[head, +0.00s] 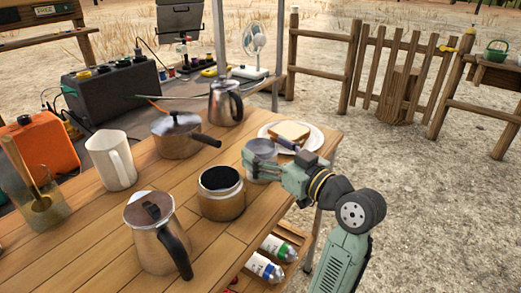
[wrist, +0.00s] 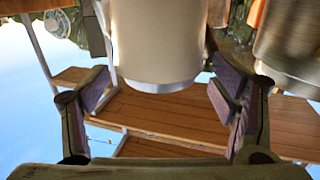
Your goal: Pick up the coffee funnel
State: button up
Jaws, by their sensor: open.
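The coffee funnel appears to be the grey metal cup-like piece (head: 262,149) at the table's right edge in the head view. My gripper (head: 262,166) is beside it at about its height, with its jaws around its lower part. In the wrist view a pale, smooth cylinder (wrist: 160,45) fills the top centre, between the two spread fingers of my gripper (wrist: 158,90). It looks like the funnel, seen very close. Gaps show beside the fingertips, so the jaws are open. Whether either finger touches it is unclear.
A round open metal pot (head: 221,203) stands left of the funnel, and a lidded pot (head: 155,240) nearer. A plate (head: 310,140) with bread is just behind. A saucepan (head: 178,142), kettle (head: 224,104) and white mug (head: 110,165) stand further off. Bottles (head: 262,267) sit below the edge.

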jog(key=shift+x, duration=1.15)
jog(key=shift+c, duration=0.5)
jog(key=c, duration=0.8)
